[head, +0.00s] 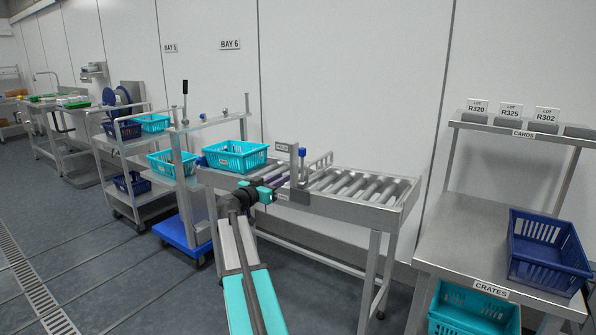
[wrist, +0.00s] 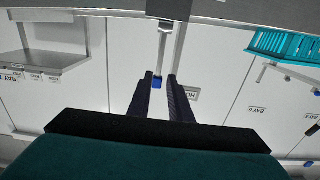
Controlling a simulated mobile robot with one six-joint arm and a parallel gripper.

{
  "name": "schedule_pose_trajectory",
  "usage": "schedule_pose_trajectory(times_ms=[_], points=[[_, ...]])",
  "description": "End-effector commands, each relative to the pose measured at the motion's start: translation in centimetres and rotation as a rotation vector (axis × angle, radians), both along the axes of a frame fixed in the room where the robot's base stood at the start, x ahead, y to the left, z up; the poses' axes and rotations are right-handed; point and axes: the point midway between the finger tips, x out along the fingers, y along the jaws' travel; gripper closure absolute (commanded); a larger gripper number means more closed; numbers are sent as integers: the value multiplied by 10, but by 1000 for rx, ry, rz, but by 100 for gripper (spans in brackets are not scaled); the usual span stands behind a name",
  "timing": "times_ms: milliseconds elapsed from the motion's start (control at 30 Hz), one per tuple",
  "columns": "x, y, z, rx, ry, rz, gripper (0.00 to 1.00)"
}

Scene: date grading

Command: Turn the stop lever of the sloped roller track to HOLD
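The sloped roller track (head: 349,186) stands against the wall in the middle of the head view. Its stop lever (head: 301,153) is a grey upright bar with a blue tip. In the wrist view, which looks upside down, the lever's blue tip (wrist: 157,83) appears between my fingers. My gripper (head: 281,181) is open in front of the lever; it also shows in the wrist view (wrist: 160,78) with a gap between its dark fingers. I cannot tell whether either finger touches the lever. A small wall label (wrist: 194,94) starting "HO" is partly hidden by one finger.
A teal crate (head: 236,155) sits at the track's left end. A cart with a blue base (head: 186,232) stands to the left. A steel table (head: 470,232) with a dark blue crate (head: 548,247) is at right. Floor is open at front left.

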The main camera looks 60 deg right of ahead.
Motion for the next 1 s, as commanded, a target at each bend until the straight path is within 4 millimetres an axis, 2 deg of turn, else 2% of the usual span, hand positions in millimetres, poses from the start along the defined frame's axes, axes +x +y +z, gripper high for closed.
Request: schedule_pose_trajectory(times_ms=[700,1000], points=[[0,-92,-1,0,-1,-1,82],[1,-115,0,0,0,2,82]])
